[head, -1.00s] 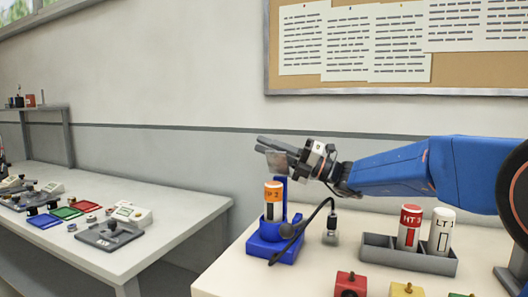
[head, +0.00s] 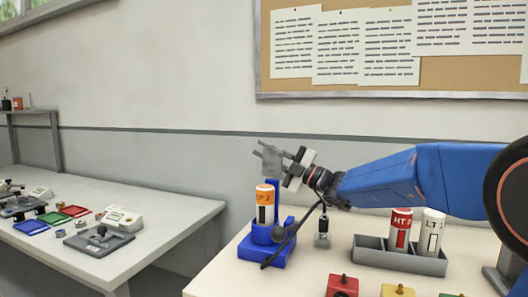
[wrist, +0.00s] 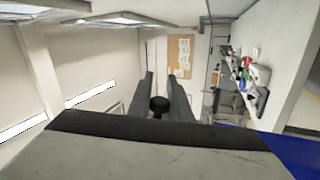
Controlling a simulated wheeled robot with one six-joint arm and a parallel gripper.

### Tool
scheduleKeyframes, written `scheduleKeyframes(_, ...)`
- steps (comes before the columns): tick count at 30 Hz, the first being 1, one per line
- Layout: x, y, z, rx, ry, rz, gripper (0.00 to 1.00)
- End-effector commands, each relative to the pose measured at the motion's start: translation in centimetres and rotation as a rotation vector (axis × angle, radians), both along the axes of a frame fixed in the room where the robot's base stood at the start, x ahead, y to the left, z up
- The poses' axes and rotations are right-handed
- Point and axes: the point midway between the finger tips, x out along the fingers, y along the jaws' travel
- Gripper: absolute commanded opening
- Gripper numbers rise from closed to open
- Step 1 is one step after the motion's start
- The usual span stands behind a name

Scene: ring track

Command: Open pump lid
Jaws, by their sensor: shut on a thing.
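My gripper (head: 270,156) is above the blue pump-like stand (head: 266,252), its fingers pointing left and slightly up. In the wrist view its two dark fingers (wrist: 160,98) have a small round black knob (wrist: 159,103) between them. I cannot tell from the head view what the knob belongs to. A white canister with an orange band (head: 264,200) stands upright in the blue stand, a little below the fingers and apart from them. I cannot make out a separate lid.
A grey rack (head: 400,260) holds a red-topped canister (head: 400,229) and a white canister (head: 432,229). Red (head: 342,286) and yellow boxes are at the front. Another table (head: 150,215) is at left.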

Motion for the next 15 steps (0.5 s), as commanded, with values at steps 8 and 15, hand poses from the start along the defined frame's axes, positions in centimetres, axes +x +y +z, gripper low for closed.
scheduleKeyframes(8, 0.10, -0.04, -0.15, 0.005, 0.016, 0.000, 0.00)
scheduleKeyframes(15, 0.09, -0.04, -0.16, 0.004, 0.015, 0.000, 0.20)
